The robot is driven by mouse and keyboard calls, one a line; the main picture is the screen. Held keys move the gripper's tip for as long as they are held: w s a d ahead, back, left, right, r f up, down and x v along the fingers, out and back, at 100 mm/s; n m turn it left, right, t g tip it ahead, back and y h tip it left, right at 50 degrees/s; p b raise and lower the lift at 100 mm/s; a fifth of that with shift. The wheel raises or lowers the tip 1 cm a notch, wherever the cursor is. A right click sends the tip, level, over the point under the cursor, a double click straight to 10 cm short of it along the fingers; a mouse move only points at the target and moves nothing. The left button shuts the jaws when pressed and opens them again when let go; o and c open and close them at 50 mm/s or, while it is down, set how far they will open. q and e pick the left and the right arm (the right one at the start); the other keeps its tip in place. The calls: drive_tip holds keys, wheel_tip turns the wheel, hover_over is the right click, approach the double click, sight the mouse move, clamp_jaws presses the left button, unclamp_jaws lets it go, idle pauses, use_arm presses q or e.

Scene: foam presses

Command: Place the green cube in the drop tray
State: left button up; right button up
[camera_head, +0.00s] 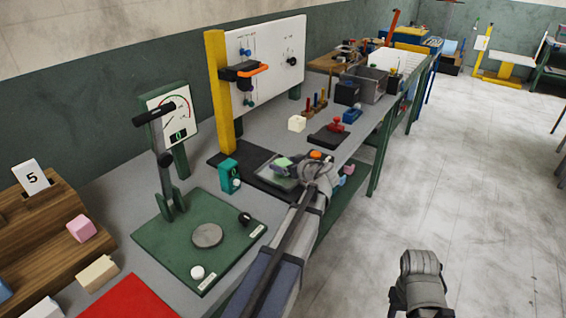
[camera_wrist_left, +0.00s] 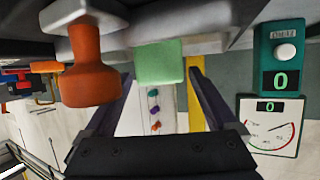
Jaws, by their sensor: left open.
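The green cube (camera_head: 282,162) sits on a grey plate on the long bench, beside my left gripper. In the left wrist view the green cube (camera_wrist_left: 159,62) is ahead, between the lines of the two fingers. My left gripper (camera_wrist_left: 159,85) is open with nothing clamped; in the head view its fingertips are partly hidden behind the wrist. An orange knob (camera_wrist_left: 92,70) stands close beside the cube; its orange top (camera_head: 316,155) also shows in the head view. I cannot tell which object is the drop tray. My right arm is at the lower right; its jaws are unclear.
A teal counter box (camera_head: 229,176) and a green base with a lever press (camera_head: 200,235) stand left of the gripper. A white block (camera_head: 297,123) and red knob (camera_head: 335,125) lie beyond it. The floor at right is open.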

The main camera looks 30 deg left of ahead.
use_arm(q)
drive_tip(key=p+v, duration=0.3)
drive_tip(key=v, duration=0.7)
drive_tip(key=shift+s+d+r, duration=0.1)
drive_tip(key=shift+s+d, duration=0.1)
drive_tip(key=shift+d, duration=0.1)
drive_tip(key=s+d+f+m+g+h, duration=0.2)
drive_tip(key=s+d+f+m+h, duration=0.1)
drive_tip(key=s+d, duration=0.4)
drive_tip(key=s+d+f+m+g+h, duration=0.2)
drive_tip(key=s+d+f+m+h, duration=0.2)
drive_tip(key=d, duration=0.7)
drive_tip(key=s+d+f+m+g+h, duration=0.2)
drive_tip(key=s+d+f+m, duration=0.4)
drive_tip(key=s+d+m, duration=0.3)
drive_tip(key=shift+s+f+h, duration=0.25)
drive_tip(key=shift+s+h, duration=0.65)
drive_tip(key=shift+s, duration=0.3)
drive_tip(key=shift+d, duration=0.1)
drive_tip(key=shift+c, duration=0.2)
